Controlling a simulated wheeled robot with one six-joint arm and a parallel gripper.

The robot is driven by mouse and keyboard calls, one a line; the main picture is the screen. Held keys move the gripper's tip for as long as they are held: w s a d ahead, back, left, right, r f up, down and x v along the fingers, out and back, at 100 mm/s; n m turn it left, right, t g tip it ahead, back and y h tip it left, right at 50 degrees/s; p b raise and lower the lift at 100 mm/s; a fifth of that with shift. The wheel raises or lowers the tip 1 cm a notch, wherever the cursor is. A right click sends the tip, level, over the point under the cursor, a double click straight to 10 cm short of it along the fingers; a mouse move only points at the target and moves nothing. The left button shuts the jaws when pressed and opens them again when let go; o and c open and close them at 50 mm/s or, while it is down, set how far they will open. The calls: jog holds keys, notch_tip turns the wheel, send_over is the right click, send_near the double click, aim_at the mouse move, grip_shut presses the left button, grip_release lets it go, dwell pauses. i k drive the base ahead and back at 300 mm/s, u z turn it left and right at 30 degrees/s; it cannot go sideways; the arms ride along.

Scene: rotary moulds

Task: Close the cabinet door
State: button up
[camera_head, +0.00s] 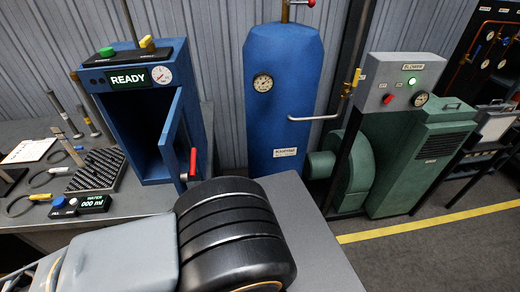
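The blue cabinet (106,108) stands on the grey bench at left, with a READY display and a dial on its front. Its blue door (174,140) stands open, swung out toward me at the right side of the opening. The inside of the cabinet shows dark and looks empty. My grey and black arm fills the bottom of the view and covers part of the bench just below the door. My gripper is out of view.
A green blower (410,165) stands farther right. The right floor is clear.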

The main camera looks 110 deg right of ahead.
aim_at(179, 106)
jog(key=k, duration=1.4)
jog(key=z, duration=1.3)
jog(key=k, duration=1.3)
jog(key=u, duration=0.85)
jog(key=i, duration=1.05)
jog(key=z, duration=0.2)
